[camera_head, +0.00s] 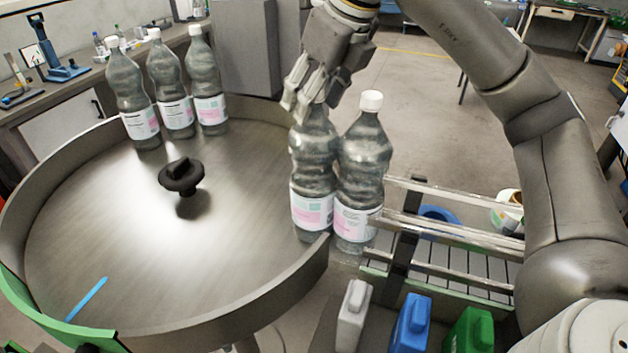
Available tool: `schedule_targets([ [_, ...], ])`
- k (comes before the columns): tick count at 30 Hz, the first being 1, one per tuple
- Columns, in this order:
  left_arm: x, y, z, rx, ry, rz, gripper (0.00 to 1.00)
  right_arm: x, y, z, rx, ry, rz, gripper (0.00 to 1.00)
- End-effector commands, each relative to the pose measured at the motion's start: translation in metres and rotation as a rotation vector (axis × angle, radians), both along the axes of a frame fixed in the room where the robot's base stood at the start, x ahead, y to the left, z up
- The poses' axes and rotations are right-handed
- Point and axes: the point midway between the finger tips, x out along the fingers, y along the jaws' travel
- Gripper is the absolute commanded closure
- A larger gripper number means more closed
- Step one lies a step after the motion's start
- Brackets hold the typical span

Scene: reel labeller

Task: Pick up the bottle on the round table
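The round table (130,235) is a grey metal turntable with a raised rim and a black knob (181,178) at its middle. Three bottles stand together at its far left, the nearest being this one (140,98). At the right edge, by the rim opening, stands another bottle (313,175) with a pink and white label. A white-capped bottle (362,170) stands right beside it, toward the conveyor. My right gripper (308,104) is over the top of the bottle at the table's right edge and hides its cap. Whether the fingers grip it cannot be told. My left gripper is out of view.
A conveyor with metal guide rails (450,232) leads off to the right of the table. White, blue (411,322) and green boxes stand in front of it. A workbench (60,100) with tools is behind at the left. Open floor lies beyond.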

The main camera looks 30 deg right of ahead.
Motion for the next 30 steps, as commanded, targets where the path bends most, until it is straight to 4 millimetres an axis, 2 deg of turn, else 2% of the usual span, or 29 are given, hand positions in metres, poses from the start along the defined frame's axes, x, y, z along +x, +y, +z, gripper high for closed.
schedule_targets([
  [1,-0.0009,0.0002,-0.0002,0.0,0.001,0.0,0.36,0.0,0.0001,0.0001,0.0,0.0,0.0,0.54],
  [12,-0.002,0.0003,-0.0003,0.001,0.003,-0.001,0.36,-0.0001,0.0001,-0.0001,0.0,0.001,0.0,1.0],
  [30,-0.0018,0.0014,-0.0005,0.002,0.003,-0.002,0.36,0.0003,0.0005,0.0029,0.003,-0.004,0.0,1.0],
])
